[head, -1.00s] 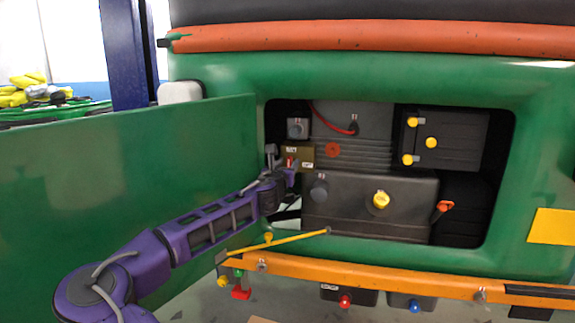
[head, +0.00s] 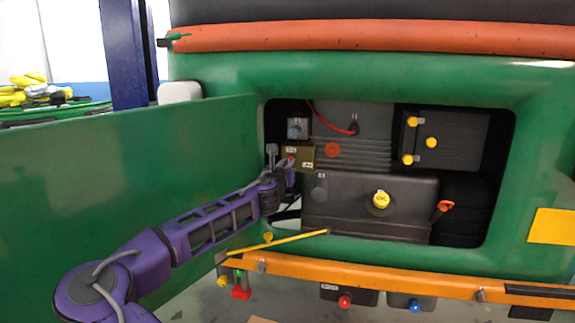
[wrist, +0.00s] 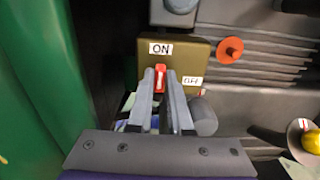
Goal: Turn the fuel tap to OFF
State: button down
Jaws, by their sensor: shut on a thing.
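The fuel tap is a red lever (wrist: 160,77) on an olive plate (wrist: 202,55). The plate carries an ON label (wrist: 160,48) above and an OFF label (wrist: 192,81) to the right. In the wrist view the lever stands nearly upright, just below ON. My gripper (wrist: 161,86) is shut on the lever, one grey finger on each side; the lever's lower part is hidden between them. In the head view my gripper (head: 288,168) is at the lower left of the plate (head: 301,158), and only a bit of red shows there.
A red-orange round knob (head: 332,149) is right of the plate. A dark tank with a yellow cap (head: 380,199) is below right. The open green door panel (head: 130,190) stands close along my arm's left. A yellow rod (head: 285,241) crosses below the opening.

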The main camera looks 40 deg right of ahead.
jog(key=shift+s+d+f+m+b, duration=0.2)
jog(key=shift+f+m, duration=0.1)
jog(key=shift+m, duration=2.65)
jog(key=shift+s+d+f+m+b, duration=0.15)
jog(key=shift+s+f+m, duration=0.15)
jog(key=shift+m, duration=2.6)
jog(key=shift+s+d+f+m+b, duration=0.1)
jog(key=shift+s+d+f+m, duration=0.15)
jog(key=shift+m, duration=2.7)
jog(key=shift+w+f, duration=0.1)
jog(key=c, duration=0.8)
grip_release()
jog(key=shift+c, duration=0.2)
jog(key=shift+a, duration=0.15)
jog(key=p+v, duration=0.1)
jog(key=v, duration=1.6)
jog(key=shift+p, duration=0.3)
